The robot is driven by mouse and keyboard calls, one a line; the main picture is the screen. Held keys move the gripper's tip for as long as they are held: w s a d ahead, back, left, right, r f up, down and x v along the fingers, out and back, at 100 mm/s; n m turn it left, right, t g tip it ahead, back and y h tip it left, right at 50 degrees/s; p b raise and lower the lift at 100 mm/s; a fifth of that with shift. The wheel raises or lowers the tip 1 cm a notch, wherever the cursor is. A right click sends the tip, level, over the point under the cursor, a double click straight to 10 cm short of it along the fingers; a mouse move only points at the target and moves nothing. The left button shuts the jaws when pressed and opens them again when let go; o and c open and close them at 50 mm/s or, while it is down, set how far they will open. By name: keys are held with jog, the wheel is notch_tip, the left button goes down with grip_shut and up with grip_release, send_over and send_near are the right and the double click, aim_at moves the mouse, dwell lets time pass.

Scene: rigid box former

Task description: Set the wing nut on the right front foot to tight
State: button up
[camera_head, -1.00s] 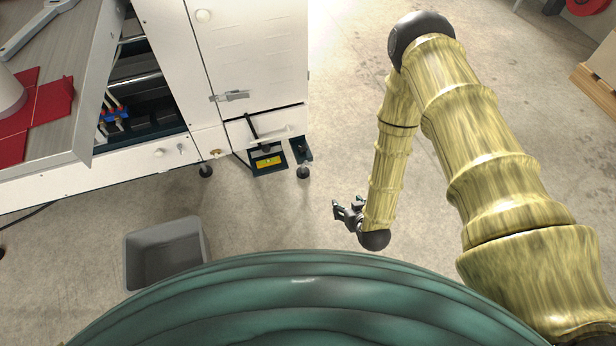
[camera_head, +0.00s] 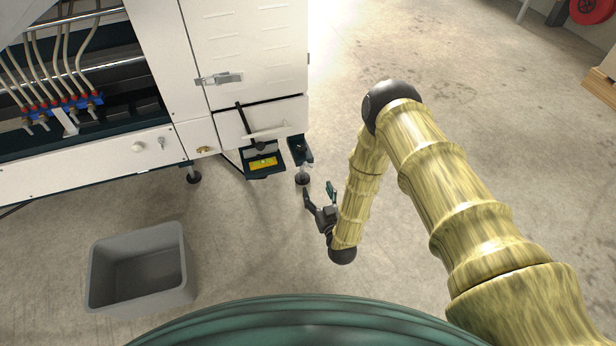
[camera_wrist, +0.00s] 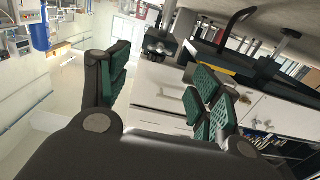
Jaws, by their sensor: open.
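The right front foot (camera_head: 302,178) is a dark round pad under the machine's front right corner, below a dark bracket (camera_head: 299,150). Its wing nut is too small to tell apart in the head view. My gripper (camera_head: 318,190) is open and empty, just in front of the foot and slightly right of it, with its fingers pointing toward it. In the wrist view my gripper (camera_wrist: 158,72) has green-padded fingers wide apart. The foot assembly (camera_wrist: 160,42) shows beyond them, between the fingers near the top. I see no contact.
The white machine (camera_head: 255,70) stands ahead. A dark tray with a yellow level (camera_head: 264,162) and a black lever (camera_head: 248,126) lie left of the foot. Another foot (camera_head: 193,177) is further left. A grey bin (camera_head: 140,270) stands on the floor.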

aim_at(306, 166)
jog(key=b+x, duration=0.5)
jog(key=x, duration=0.6)
grip_shut()
dwell(0.3)
